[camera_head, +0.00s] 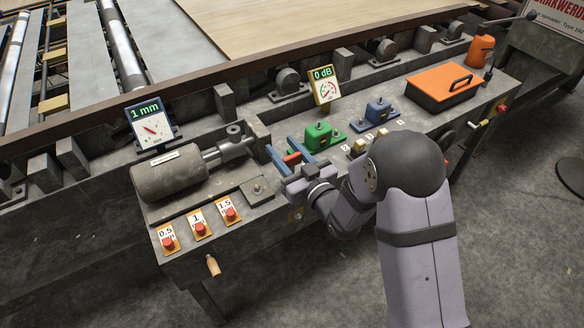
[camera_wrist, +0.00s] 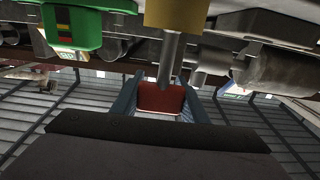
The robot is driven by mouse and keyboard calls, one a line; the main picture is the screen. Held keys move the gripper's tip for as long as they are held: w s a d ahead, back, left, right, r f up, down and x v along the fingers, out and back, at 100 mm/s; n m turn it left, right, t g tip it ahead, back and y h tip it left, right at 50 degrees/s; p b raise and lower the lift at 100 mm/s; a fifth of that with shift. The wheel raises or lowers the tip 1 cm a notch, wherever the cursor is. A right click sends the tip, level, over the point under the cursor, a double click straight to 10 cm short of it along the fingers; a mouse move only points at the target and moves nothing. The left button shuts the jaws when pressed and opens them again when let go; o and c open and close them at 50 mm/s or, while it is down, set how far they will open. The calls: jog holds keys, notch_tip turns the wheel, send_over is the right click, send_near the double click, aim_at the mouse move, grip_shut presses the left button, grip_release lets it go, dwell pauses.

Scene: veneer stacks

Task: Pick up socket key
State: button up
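My gripper (camera_head: 287,150) is over the bench, left of the green block (camera_head: 319,136), with its two blue fingers spread apart. A red piece (camera_head: 292,158) shows between the fingers; I cannot tell whether they touch it. In the wrist view the fingers of my gripper (camera_wrist: 163,92) stand on both sides of the red piece (camera_wrist: 162,99). A grey shaft (camera_wrist: 171,62) below a yellow block (camera_wrist: 175,14) comes down in front of it. I cannot say for certain which thing is the socket key.
A grey cylinder (camera_head: 170,175) lies left of my gripper, with red push-buttons (camera_head: 200,227) in front. A blue block (camera_head: 379,110) and an orange-lidded box (camera_head: 442,85) stand to the right. Gauges (camera_head: 151,127) rise behind. A wooden handle (camera_head: 213,266) sticks out at the bench front.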

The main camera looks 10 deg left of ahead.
jog(key=shift+r, duration=0.2)
jog(key=shift+r, duration=4.8)
jog(key=s+a+n+g+y, duration=0.2)
jog(key=s+a+g, duration=0.1)
jog(key=s+a, duration=0.7)
jog(key=w+t, duration=0.1)
jog(key=w+d+m+t+h, duration=0.1)
jog(key=w, duration=0.1)
jog(key=w+d+m+t+h, duration=0.1)
jog(key=shift+w, duration=0.25)
jog(key=shift+f, duration=0.15)
notch_tip(320, 180, down, 5)
jog(key=b, duration=0.5)
jog(key=shift+f+b, duration=1.2)
jog(key=shift+b, duration=0.25)
jog(key=shift+n+g+y, duration=0.4)
jog(key=shift+g, duration=0.1)
